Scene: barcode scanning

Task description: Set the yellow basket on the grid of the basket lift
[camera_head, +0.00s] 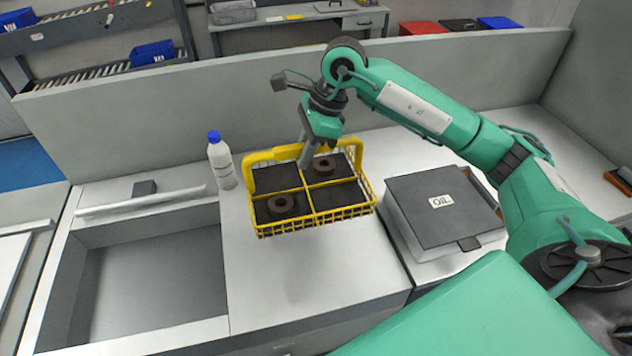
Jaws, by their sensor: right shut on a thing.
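The yellow basket (262,186) is a wire basket with a raised handle bar at its back and four dark compartments. Dark ring-shaped parts lie in its back-right and front-left compartments. My right gripper (305,160) is shut on the middle of the handle bar from above. The basket looks held over the pale worktop (300,290), with a faint shadow below its front; the exact gap is unclear. I cannot make out a grid of the basket lift for certain. My left gripper is not in view.
A white bottle with a blue cap (221,160) stands close left of the basket. A recessed bay (150,275) lies at the left. A grey partition (110,130) runs behind.

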